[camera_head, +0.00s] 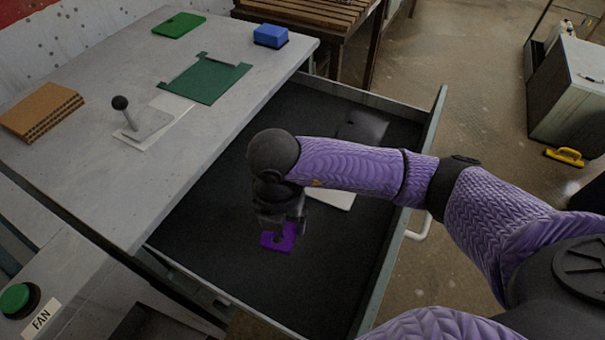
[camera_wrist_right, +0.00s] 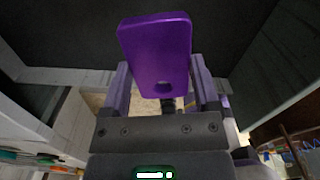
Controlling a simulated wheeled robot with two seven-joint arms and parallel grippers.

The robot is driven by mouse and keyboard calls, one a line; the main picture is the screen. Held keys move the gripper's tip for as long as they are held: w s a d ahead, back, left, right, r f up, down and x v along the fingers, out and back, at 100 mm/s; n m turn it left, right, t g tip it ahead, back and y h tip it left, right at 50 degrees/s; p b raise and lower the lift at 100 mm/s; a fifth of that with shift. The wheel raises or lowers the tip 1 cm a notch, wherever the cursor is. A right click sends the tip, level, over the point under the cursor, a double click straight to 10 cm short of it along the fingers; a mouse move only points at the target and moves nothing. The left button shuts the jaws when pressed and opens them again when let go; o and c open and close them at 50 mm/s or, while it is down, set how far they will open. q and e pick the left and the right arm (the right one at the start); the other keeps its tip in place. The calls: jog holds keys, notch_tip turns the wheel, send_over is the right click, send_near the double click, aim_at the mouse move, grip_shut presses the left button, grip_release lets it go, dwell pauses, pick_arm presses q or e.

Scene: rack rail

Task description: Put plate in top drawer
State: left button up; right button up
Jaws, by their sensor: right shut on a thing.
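The plate (camera_head: 277,238) is a small, flat purple piece. In the right wrist view the plate (camera_wrist_right: 155,45) shows one round hole near its gripped end. My right gripper (camera_head: 281,218) is shut on it, and its fingers (camera_wrist_right: 160,92) sit on either side of the plate. The top drawer (camera_head: 330,262) is pulled open, with a dark floor. The gripper and plate are inside the drawer's outline, near its middle. I cannot tell whether the plate touches the drawer floor. My left gripper is not in view.
A pale flat piece (camera_head: 334,199) lies in the drawer, partly behind my arm. The workbench top (camera_head: 150,200) holds a black-knobbed lever (camera_head: 121,103), brown cardboard (camera_head: 42,108), a green sheet (camera_head: 206,80) and a blue block (camera_head: 270,36). The drawer's near-left floor is clear.

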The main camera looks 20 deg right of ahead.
jog(key=shift+a+f+m, duration=0.1)
jog(key=shift+f+m, duration=0.15)
jog(key=shift+m, duration=0.65)
jog(key=shift+s+f+m, duration=0.1)
jog(key=shift+f+m, duration=0.2)
pick_arm(q)
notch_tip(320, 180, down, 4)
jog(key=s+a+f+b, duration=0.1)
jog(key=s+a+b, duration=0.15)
jog(key=b, duration=0.25)
pick_arm(e)
notch_tip(320, 180, down, 10)
jog(key=shift+r, duration=0.2)
jog(key=o, duration=1.3)
jog(key=shift+f, duration=0.15)
jog(key=shift+c, duration=0.2)
jog(key=shift+p, duration=0.3)
notch_tip(320, 180, up, 12)
jog(key=p, duration=0.5)
jog(key=shift+r, duration=0.2)
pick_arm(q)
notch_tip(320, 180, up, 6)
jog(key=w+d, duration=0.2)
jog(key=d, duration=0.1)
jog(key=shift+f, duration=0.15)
